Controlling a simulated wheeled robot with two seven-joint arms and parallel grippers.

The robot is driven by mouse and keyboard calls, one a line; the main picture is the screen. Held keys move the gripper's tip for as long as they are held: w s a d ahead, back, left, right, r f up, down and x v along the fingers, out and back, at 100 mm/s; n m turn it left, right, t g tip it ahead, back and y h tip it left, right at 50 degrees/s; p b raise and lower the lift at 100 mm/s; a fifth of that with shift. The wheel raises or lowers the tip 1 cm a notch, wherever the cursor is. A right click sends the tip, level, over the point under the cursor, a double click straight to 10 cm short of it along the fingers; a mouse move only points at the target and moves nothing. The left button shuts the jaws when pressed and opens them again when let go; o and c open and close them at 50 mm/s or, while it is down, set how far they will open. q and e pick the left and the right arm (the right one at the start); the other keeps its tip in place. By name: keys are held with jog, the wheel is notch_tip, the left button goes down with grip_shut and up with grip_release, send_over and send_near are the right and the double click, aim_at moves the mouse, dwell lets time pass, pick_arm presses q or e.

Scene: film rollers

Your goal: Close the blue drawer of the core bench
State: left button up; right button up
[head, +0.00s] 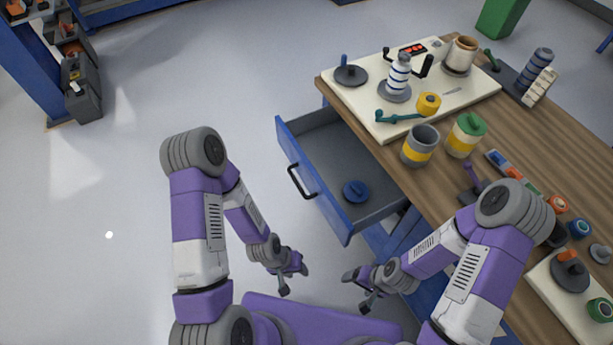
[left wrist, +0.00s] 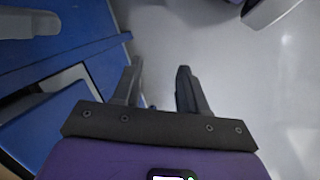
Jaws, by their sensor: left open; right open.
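The blue drawer (head: 315,183) of the core bench (head: 480,140) is pulled well out, with its black bar handle (head: 300,183) on the front panel. A round blue lidded piece (head: 355,190) lies inside on the grey drawer floor. My left gripper (head: 293,280) is open and empty, in front of the drawer and apart from it. In the left wrist view its two fingers (left wrist: 160,92) stand apart, with blue bench panels (left wrist: 60,110) to the left. My right gripper (head: 357,291) is open and empty near the drawer's near corner, not touching the handle.
Open floor (head: 110,190) lies left of the drawer. A blue rack (head: 30,70) stands at far left.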

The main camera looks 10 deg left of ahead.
pick_arm(q)
jog(key=shift+s, duration=0.1)
jog(key=shift+c, duration=1.3)
jog(key=s+n+g, duration=0.1)
jog(key=s+a+f+n+g, duration=0.1)
jog(key=s, duration=0.1)
jog(key=s+n+g, duration=0.1)
jog(key=s, duration=0.1)
jog(key=shift+a+f+h, duration=0.3)
jog(key=shift+a+f, duration=0.05)
jog(key=shift+a, duration=0.05)
grip_shut()
jog(key=s+d+r+n+g+h, duration=0.2)
jog(key=d+r+n+h, duration=0.1)
jog(key=n+h, duration=0.35)
jog(key=n+t+h+b, duration=0.2)
jog(key=n+t+b, duration=0.2)
jog(key=n+t, duration=1.1)
send_near(332, 212)
jog(key=shift+m+t, duration=0.45)
jog(key=shift+t, duration=0.15)
jog(key=x, duration=0.4)
jog(key=f+x, duration=0.1)
jog(key=x, duration=0.1)
jog(key=shift+w+d, duration=0.1)
jog(key=shift+d, duration=0.35)
